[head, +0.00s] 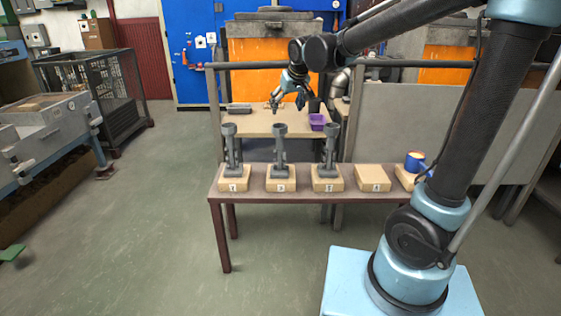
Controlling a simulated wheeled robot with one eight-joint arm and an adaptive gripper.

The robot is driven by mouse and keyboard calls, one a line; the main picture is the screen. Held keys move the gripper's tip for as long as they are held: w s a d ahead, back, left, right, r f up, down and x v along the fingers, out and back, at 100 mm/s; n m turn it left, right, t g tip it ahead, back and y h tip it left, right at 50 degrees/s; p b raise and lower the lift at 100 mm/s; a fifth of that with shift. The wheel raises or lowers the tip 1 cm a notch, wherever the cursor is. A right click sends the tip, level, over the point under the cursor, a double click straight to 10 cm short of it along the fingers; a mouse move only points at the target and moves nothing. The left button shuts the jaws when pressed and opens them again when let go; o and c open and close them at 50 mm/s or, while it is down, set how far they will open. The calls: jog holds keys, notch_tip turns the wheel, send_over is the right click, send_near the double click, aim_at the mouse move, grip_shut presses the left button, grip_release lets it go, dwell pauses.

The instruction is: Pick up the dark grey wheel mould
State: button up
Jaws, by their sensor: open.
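No thing shows clearly as a wheel mould at this size. A low dark grey block (238,108) lies at the back left of the light-topped table (258,128); I cannot tell whether it is the mould.
A purple container (317,121) stands on the back table's right side. The front bench (290,197) also holds a bare wooden block (373,178) and a blue cup-like thing (415,162) at right. A rail (250,66) runs above the table.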

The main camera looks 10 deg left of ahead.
jog(key=shift+x, duration=7.15)
jog(key=shift+s+d+f, duration=0.1)
jog(key=shift+s, duration=0.1)
grip_shut()
